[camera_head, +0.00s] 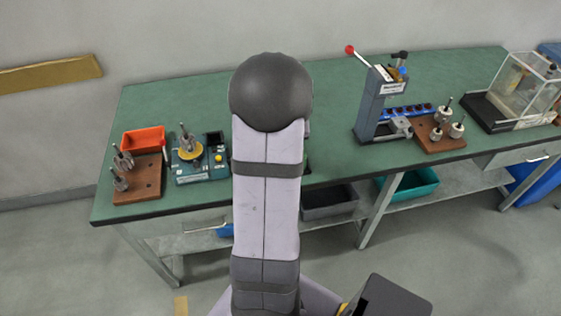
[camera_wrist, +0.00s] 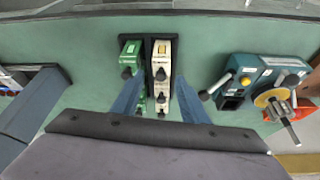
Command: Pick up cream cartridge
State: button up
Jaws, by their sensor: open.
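The cream cartridge (camera_wrist: 160,57) sits in the wrist view in a dark holder (camera_wrist: 149,38), to the right of a green cartridge (camera_wrist: 130,58). Small dark and light parts show along both. My gripper (camera_wrist: 159,88) is open, with its two blue-grey fingers spread on either side of the cartridges' lower ends in the picture. No contact between fingers and cream cartridge is visible, and the height gap cannot be told. In the head view my own arm hides the cartridges and my gripper.
A teal winding device (camera_head: 202,162) with a yellow disc, an orange bin (camera_head: 143,139) and a wooden block with metal parts (camera_head: 138,180) stand left. A grey press (camera_head: 370,103), a second block (camera_head: 440,135) and a clear box (camera_head: 523,85) stand right. The bench back (camera_head: 190,95) is clear.

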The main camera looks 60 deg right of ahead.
jog(key=shift+p+x, duration=0.3)
jog(key=shift+x, duration=0.8)
jog(key=shift+w+f, duration=0.1)
jog(key=shift+p+x, duration=0.95)
jog(key=shift+x, duration=1.5)
jog(key=shift+a, duration=0.1)
jog(key=c, duration=0.9)
